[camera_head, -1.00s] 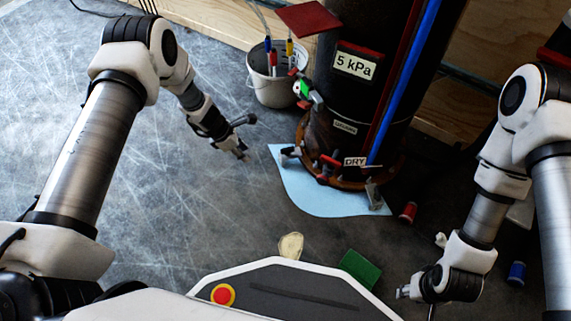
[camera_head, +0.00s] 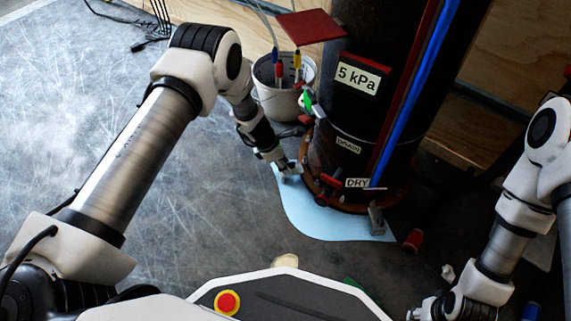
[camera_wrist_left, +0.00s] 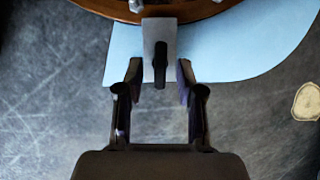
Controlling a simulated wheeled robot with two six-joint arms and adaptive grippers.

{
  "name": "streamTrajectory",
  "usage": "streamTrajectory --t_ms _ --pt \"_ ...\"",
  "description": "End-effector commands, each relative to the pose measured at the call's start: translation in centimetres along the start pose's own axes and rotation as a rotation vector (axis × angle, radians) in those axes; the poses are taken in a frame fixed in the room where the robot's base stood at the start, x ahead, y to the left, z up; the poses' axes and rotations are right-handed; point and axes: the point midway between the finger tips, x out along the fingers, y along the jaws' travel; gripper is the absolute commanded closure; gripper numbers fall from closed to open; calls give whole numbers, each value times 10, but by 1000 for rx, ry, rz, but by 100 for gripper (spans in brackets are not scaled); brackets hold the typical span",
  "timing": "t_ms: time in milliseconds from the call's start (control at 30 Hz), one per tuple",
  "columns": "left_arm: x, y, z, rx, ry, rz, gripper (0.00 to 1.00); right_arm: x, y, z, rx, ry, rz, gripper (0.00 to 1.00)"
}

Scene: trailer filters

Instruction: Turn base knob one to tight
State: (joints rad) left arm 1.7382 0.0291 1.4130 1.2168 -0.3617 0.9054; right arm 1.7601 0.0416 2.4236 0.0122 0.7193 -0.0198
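A dark column with a rusty base ring (camera_head: 352,207) stands on a pale blue sheet (camera_head: 310,220). In the left wrist view, a small black knob (camera_wrist_left: 160,62) stands on a grey plate (camera_wrist_left: 150,40) at the ring's edge. My left gripper (camera_wrist_left: 159,78) is open, with one finger on each side of the knob and gaps visible. In the head view, my left gripper (camera_head: 289,172) is at the left edge of the ring and hides most of that knob. Another grey clamp plate (camera_head: 376,220) stands at the ring's right front. My right gripper (camera_head: 425,310) is low at the right, its fingers unclear.
A red-handled fitting (camera_head: 331,181) is at the ring's front by the DRY label (camera_head: 357,183). A bucket of tools (camera_head: 283,98) stands behind my left gripper. A red spool (camera_head: 413,240) lies right of the sheet.

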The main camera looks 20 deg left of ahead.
Motion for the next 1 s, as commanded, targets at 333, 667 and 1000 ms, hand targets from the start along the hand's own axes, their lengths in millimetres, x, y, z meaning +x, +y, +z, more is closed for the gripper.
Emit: streamTrajectory --t_ms 333,667,1000 --pt "-1 0 0 0 0 0 100 -1 0 0 0 0 0 60" --pt "-1 0 0 22 0 -10 100 -3 0 0 0 -2 0 60" --pt "-2 3 0 184 0 -76 100 -12 0 3 4 -9 -1 60"
